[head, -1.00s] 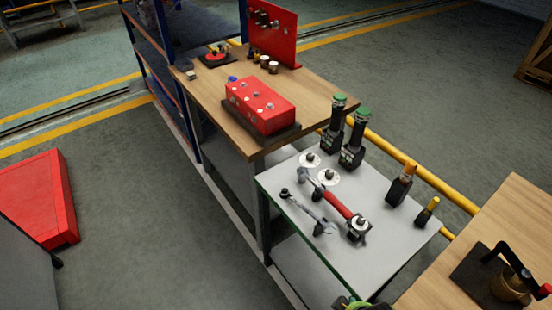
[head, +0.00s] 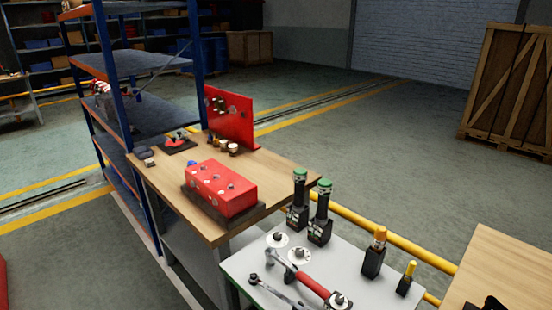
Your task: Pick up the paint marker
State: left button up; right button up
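A slim yellow-topped item in a small black holder (head: 406,279) stands upright near the right edge of the grey-topped table (head: 240,265); it looks like the paint marker, though it is too small to be sure. A thicker orange-topped item in a black holder (head: 374,254) stands just left of it. Neither of my grippers is in view.
Two green-capped black tools (head: 320,215) stand at the table's back edge. A red-handled wrench (head: 310,284) and other tools lie in front. A red block (head: 220,188) sits on the wooden bench behind. A yellow rail (head: 395,243) runs behind the table.

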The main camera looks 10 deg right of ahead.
aim_at(411, 270)
jog(key=z, duration=1.45)
jog(key=i+j, duration=0.1)
jog(key=j, duration=1.3)
